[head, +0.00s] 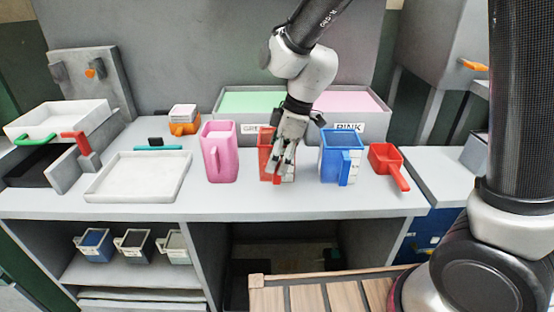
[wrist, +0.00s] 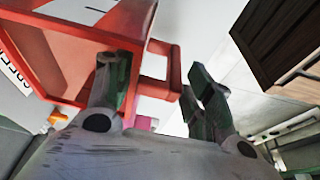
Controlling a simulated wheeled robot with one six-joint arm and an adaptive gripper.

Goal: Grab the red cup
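The red cup (head: 264,142) stands on the grey counter between the pink pitcher and the blue cup. My gripper (head: 278,170) points down in front of it and hides much of it. In the wrist view the cup (wrist: 75,65) fills the upper left, and its squared handle (wrist: 160,88) sticks out to the right. My gripper (wrist: 158,72) is open there, with one finger over the cup's side near the handle's root and the other just past the handle's outer end. The handle shows between the fingers. I cannot tell whether either finger touches.
The pink pitcher (head: 219,153) stands left of the cup, the blue cup (head: 342,157) right. A red scoop (head: 388,164) lies farther right. Green (head: 252,102) and pink (head: 350,103) foam bins stand behind. A white tray (head: 137,178) lies at left. The front counter strip is clear.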

